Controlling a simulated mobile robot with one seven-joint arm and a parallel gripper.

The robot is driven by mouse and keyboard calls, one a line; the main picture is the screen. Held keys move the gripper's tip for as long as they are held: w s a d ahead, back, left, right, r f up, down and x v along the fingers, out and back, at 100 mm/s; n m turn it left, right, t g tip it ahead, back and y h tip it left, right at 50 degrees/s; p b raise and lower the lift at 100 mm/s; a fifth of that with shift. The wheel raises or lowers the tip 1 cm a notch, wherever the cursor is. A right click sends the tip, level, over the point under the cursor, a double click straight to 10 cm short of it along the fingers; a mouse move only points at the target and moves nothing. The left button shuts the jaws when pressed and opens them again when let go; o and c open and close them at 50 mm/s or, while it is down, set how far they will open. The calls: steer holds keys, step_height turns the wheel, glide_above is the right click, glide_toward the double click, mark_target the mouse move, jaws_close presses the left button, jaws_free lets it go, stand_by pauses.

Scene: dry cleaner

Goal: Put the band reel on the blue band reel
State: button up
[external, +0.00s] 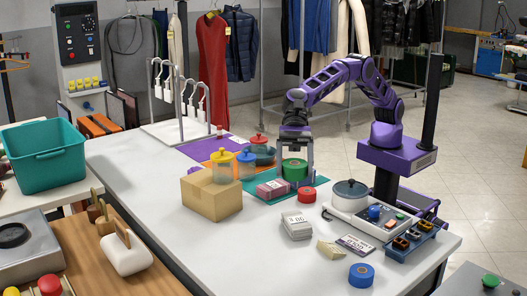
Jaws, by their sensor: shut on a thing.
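The blue band reel (361,275) lies flat near the front right edge of the white table, with nothing on top of it. A green band reel (295,171) is between the fingers of my gripper (296,165), which points straight down and is shut on it. The green reel is over the teal mat at the back of the table; I cannot tell whether it touches the mat. A smaller red reel (307,195) lies just in front of it.
White stacked cards (297,226), a beige piece (330,250) and a label card (355,245) lie toward the blue reel. A scale-like device (350,205) stands right.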

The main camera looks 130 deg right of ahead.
steer(key=s+a+n+g+y, duration=0.1)
steer(key=s+a, duration=0.2)
steer(key=a, duration=0.7)
steer(key=s+a+n+g+y, duration=0.1)
steer(key=s+a, duration=0.2)
steer(key=a, duration=0.6)
steer(key=b, duration=0.1)
glide_above(363, 271)
step_height(363, 271, down, 15)
steer(key=shift+f, duration=0.15)
steer(key=shift+f+b, duration=0.75)
steer(key=shift+f, duration=2.05)
steer(key=shift+f, duration=0.2)
steer(key=o, duration=1.3)
steer(key=shift+c, duration=0.2)
